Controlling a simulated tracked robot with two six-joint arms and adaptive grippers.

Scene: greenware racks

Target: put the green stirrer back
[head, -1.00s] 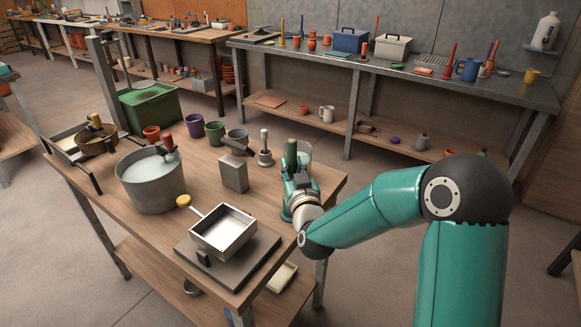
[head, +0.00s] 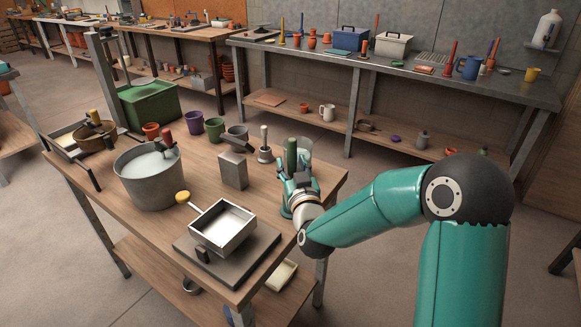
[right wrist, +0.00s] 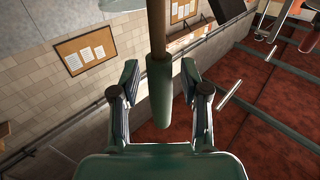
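My right gripper (head: 296,178) is at the handle. In the right wrist view the green handle (right wrist: 160,85) with its brown shaft lies between the two fingers of my right gripper (right wrist: 161,98). The fingers are spread, with a gap visible on both sides of the handle. The stirrer's lower end is hidden in the head view. My left gripper is not in view.
On the wooden table (head: 135,232) stand a grey bucket (head: 150,190), a grey block (head: 233,170), a pestle-like tool (head: 264,150), several cups and a square pan (head: 222,230) with a yellow-knobbed handle. A metal bench (head: 430,78) with tools stands behind.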

